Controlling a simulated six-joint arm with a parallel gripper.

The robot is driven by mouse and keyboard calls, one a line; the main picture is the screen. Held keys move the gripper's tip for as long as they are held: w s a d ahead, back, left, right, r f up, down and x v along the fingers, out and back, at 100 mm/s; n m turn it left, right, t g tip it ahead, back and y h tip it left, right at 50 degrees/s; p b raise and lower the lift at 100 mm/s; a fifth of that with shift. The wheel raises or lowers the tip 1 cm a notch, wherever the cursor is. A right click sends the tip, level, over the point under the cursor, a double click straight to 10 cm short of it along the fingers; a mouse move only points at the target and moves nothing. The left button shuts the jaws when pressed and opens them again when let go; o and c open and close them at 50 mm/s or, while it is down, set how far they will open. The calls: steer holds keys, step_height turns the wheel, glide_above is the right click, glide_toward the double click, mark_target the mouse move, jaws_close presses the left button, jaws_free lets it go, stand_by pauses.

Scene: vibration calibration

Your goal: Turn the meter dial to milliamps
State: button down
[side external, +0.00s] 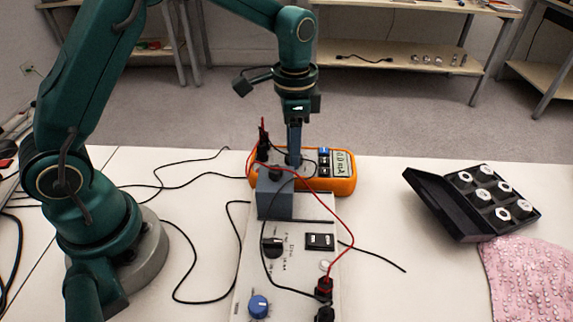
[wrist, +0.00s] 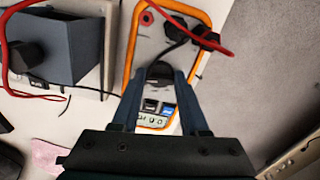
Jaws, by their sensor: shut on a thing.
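The orange multimeter (side external: 340,186) lies on the white table behind the grey-blue block, its display (side external: 342,163) at its right end. In the wrist view its orange rim (wrist: 127,60) frames a grey face. My gripper (side external: 293,163) points straight down onto the meter's face. In the wrist view my gripper (wrist: 160,75) is shut on the dark meter dial (wrist: 160,71), one finger on each side. The dial's pointer mark is hidden, so I cannot tell its setting. Red and black leads plug into the meter's left end.
A grey-blue block (side external: 275,203) on a white panel (side external: 300,262) with knobs stands just in front of the meter. A red lead (side external: 345,225) loops close to my gripper. An open black case (side external: 455,205) of white-topped weights and a pink cloth (side external: 525,275) lie right.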

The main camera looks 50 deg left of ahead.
steer(key=shift+c, duration=2.1)
jaws_free()
steer(key=shift+r, duration=2.6)
